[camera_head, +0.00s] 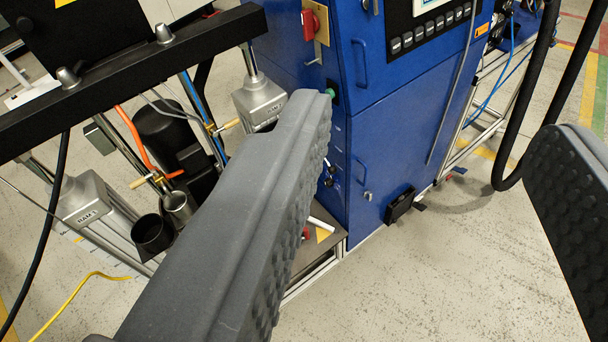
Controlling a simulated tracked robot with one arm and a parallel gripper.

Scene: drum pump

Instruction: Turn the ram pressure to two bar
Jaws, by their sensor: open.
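My gripper (440,145) is open and empty, its two dark grey textured fingers wide apart in the foreground. Between and beyond the fingers stands the blue cabinet (400,125) of the drum pump. A column of small controls (330,170) runs down the cabinet's left part, just right of the left finger; the finger may hide some of it. I cannot tell which control sets the ram pressure. A green button (331,93) sits near the left finger's tip. A red switch (309,25) on a yellowish plate is higher up.
A grey ram cylinder (95,205) labelled RAM 1 stands at left, another cylinder (260,100) behind the left finger. A black crossbeam (130,80) spans the upper left. Black hoses (527,110) hang at right. Speckled floor (440,270) is clear in front.

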